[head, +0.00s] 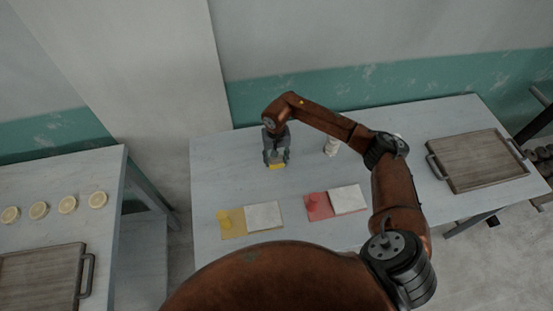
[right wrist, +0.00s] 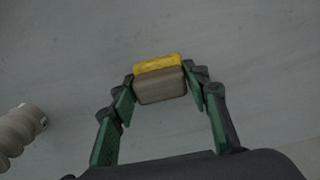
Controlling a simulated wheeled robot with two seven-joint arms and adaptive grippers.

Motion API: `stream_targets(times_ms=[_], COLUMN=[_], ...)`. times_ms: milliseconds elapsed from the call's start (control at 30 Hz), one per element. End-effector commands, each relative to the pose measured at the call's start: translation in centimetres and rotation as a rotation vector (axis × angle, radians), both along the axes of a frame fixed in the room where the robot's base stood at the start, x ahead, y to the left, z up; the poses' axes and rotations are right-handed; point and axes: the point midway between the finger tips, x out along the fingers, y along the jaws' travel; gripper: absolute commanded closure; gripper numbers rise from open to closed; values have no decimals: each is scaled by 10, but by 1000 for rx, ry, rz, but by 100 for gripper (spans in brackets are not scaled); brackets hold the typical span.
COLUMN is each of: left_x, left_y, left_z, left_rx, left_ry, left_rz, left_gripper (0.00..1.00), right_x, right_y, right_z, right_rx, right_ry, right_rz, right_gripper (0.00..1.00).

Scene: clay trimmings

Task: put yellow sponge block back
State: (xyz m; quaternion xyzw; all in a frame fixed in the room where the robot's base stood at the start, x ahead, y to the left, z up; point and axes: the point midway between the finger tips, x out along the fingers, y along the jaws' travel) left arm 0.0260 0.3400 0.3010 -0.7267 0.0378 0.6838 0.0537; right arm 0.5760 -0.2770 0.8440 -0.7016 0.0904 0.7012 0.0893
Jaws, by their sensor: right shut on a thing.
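The yellow sponge block (head: 277,166) is between the fingers of my right gripper (head: 276,158), over the back left part of the middle table. In the right wrist view the yellow block (right wrist: 158,63) shows as a yellow strip beyond a grey-brown face, and the fingers of the right gripper (right wrist: 162,88) close on it from both sides. I cannot tell whether the block touches the tabletop. A yellow mat (head: 236,228) with a small yellow piece (head: 223,217) lies at the table's front left. My left gripper is not in view.
A white tile (head: 264,216) adjoins the yellow mat. A red mat (head: 321,211) with a red piece and another white tile (head: 348,199) lie to the right. A pale ribbed object (right wrist: 20,132) stands near the gripper. A wooden tray (head: 476,160) is far right.

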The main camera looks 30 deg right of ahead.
Motion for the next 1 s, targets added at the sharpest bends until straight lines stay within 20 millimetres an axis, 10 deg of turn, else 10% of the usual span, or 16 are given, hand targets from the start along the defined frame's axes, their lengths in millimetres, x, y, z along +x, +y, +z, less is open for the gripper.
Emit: stream_targets(times_ms=[200, 233, 467, 1000], left_x=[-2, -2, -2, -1], left_y=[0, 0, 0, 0], left_z=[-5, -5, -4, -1], left_rx=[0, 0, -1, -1], left_ry=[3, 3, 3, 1], left_rz=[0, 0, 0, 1], left_gripper=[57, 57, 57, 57], right_x=[0, 0, 0, 1], right_y=[0, 0, 0, 0], right_z=[-4, -5, -3, 24], right_rx=[0, 0, 0, -1], right_ry=[0, 0, 0, -4], right_rz=[1, 1, 1, 1], right_gripper=[84, 57, 41, 40])
